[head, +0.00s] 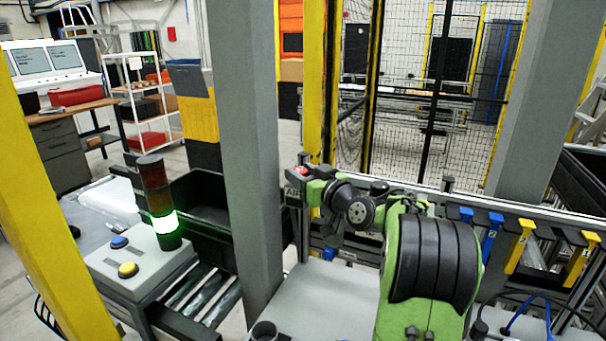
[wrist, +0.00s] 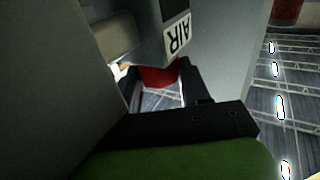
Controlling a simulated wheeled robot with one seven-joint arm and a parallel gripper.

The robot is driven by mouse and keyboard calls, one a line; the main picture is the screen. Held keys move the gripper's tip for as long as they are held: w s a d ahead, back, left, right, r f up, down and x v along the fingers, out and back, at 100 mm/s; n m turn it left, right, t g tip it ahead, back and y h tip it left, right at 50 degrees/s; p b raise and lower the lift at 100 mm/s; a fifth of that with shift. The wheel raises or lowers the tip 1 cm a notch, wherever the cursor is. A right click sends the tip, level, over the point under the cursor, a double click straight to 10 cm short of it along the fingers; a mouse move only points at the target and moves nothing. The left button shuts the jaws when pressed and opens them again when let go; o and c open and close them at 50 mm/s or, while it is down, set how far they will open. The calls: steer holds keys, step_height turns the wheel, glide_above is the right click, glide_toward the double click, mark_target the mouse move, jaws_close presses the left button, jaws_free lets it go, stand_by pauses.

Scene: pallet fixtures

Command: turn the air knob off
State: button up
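The air knob is red and shows in the head view (head: 302,171) at the top of a grey box (head: 293,191) on the fixture's post. In the wrist view the red knob (wrist: 158,76) sits beside a box with a white AIR label (wrist: 178,36). My gripper (head: 312,176) reaches the knob from the right in the head view. In the wrist view my gripper's black fingers (wrist: 162,84) stand on either side of the knob, very close to it. Whether both fingers press on it cannot be told. The knob's far side is hidden.
A grey post (head: 252,130) stands just left of the knob. A control box (head: 140,262) with blue and yellow buttons and a signal tower (head: 158,200) lit green is at left. A rail with blue and yellow clips (head: 519,246) runs at right.

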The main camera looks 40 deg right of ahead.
steer(key=c, duration=0.6)
steer(key=shift+o, duration=0.2)
steer(key=shift+h, duration=0.3)
steer(key=m+h+b, duration=0.1)
steer(key=h, duration=0.1)
steer(key=a+m+h+b, duration=0.1)
steer(key=shift+m+g+h, duration=0.3)
steer(key=shift+m+h, duration=0.1)
steer(key=m+h, duration=0.1)
steer(key=h, duration=0.1)
steer(key=m+g+h+b, duration=0.1)
steer(key=shift+w+a+m+h, duration=0.2)
steer(key=shift+m+h, duration=0.1)
steer(key=shift+h, duration=0.1)
steer(key=m+g+h+b, duration=0.2)
steer(key=m+g+h, duration=0.1)
steer(key=h, duration=0.1)
steer(key=shift+w+a+f, duration=0.1)
steer(key=shift+w, duration=0.05)
steer(key=shift+m+g+h, duration=1.6)
steer(key=shift+m+g, duration=0.1)
steer(key=shift+g, duration=0.4)
